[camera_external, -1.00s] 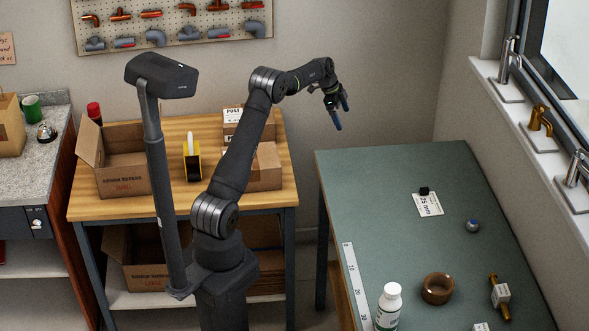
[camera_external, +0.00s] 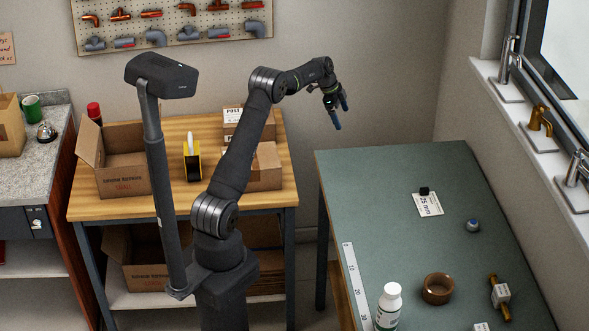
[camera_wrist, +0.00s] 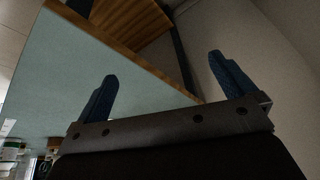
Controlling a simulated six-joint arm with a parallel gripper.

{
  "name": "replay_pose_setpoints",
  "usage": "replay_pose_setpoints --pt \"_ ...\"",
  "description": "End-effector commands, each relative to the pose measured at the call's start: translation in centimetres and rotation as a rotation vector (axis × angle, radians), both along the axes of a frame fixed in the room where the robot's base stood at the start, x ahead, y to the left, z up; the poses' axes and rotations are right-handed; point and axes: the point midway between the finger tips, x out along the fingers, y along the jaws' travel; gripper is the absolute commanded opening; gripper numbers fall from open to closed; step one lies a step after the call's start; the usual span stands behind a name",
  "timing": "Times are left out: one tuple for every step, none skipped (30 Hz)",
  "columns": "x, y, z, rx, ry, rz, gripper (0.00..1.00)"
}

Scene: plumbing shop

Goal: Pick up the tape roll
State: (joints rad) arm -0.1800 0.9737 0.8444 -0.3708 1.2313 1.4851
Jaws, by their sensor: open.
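The tape roll (camera_external: 425,290) is a brown ring lying flat on the green tabletop (camera_external: 385,215), near the front of the picture in the external view. My gripper (camera_external: 336,113) is raised in the air beyond the table's back left corner, far from the roll. It is open and empty, with its blue fingertips apart. In the wrist view, my gripper (camera_wrist: 165,85) shows both blue fingers spread, with nothing between them.
A white bottle (camera_external: 388,306) stands just left of the roll, and a brass valve with a tag (camera_external: 501,294) lies to its right. A small ball-like item (camera_external: 473,225) and a white card (camera_external: 427,205) lie farther back. The table's middle left is clear.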

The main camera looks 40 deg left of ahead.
Motion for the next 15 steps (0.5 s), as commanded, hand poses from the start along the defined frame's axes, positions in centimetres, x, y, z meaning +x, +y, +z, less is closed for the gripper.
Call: replay_pose_setpoints --pt "0.0 0.0 0.0 0.000 0.000 0.000 1.00" --pt "0.0 0.0 0.0 0.000 0.000 0.000 1.00" --pt "0.0 0.0 0.0 0.000 0.000 0.000 1.00" --pt "0.0 0.0 0.0 0.000 0.000 0.000 1.00" --pt "0.0 0.0 0.0 0.000 0.000 0.000 1.00" --pt "0.0 0.0 0.0 0.000 0.000 0.000 1.00" --pt "0.0 0.0 0.0 0.000 0.000 0.000 1.00" --pt "0.0 0.0 0.0 0.000 0.000 0.000 1.00" --pt "0.0 0.0 0.0 0.000 0.000 0.000 1.00" --pt "0.0 0.0 0.0 0.000 0.000 0.000 1.00" --pt "0.0 -0.1 0.0 0.000 0.000 0.000 1.00" --pt "0.0 -0.4 0.1 0.000 0.000 -0.002 1.00" --pt "0.0 -0.8 0.1 0.000 0.000 -0.005 1.00" --pt "0.0 -1.5 0.3 0.001 0.000 -0.008 1.00" --pt "0.0 -2.8 0.5 0.002 0.000 -0.015 1.00"
